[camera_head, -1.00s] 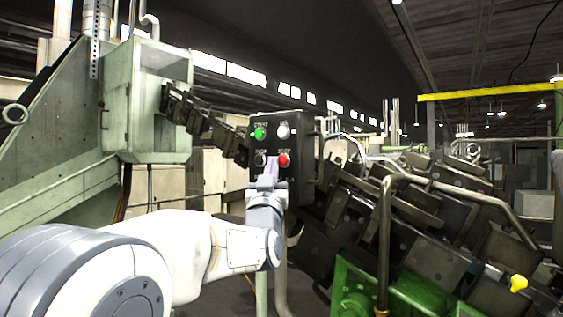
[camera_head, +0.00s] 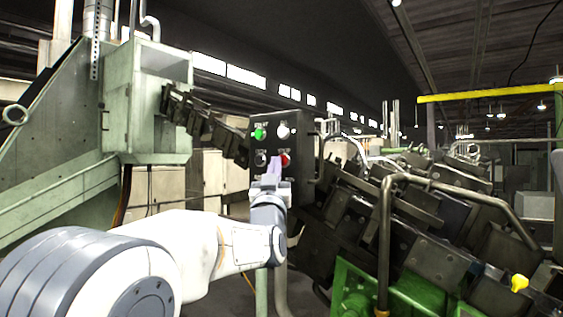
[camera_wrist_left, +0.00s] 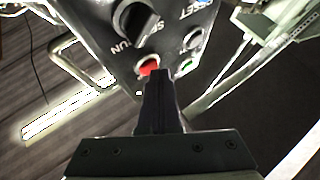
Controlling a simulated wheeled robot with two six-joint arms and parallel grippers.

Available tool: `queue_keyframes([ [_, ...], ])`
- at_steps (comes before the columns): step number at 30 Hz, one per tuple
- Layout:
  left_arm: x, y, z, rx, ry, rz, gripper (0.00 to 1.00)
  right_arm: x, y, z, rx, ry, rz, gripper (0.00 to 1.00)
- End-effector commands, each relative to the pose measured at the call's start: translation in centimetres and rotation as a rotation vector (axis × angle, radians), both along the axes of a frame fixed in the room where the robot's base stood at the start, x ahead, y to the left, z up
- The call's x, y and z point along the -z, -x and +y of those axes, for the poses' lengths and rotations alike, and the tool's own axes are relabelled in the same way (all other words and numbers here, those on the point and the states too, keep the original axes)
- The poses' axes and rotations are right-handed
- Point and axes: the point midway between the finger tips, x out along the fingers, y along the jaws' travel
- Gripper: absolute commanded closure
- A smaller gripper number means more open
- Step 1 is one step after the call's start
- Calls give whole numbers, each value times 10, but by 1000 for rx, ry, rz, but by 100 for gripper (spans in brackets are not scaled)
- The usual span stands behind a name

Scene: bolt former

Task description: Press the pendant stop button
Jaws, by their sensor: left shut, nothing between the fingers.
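The pendant (camera_head: 271,141) is a dark box with several controls on its face. In the left wrist view, the red button (camera_wrist_left: 149,66) shows just beyond the shut fingertips (camera_wrist_left: 160,74). I cannot tell whether they touch. My right gripper is not in view.
Dark machine blocks and a bent pipe (camera_head: 386,220) crowd the right. A pale green cabinet (camera_head: 150,100) stands at the left.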

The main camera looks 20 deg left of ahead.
Motion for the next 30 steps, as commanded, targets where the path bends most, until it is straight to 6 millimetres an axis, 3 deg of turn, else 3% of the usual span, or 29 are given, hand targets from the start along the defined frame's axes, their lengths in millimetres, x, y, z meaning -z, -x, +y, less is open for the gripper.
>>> queue_keyframes([
  [22,-1,-5,-2,0,0,-1,100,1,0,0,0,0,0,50],
  [30,2,5,2,-1,0,-3,100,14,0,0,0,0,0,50],
])
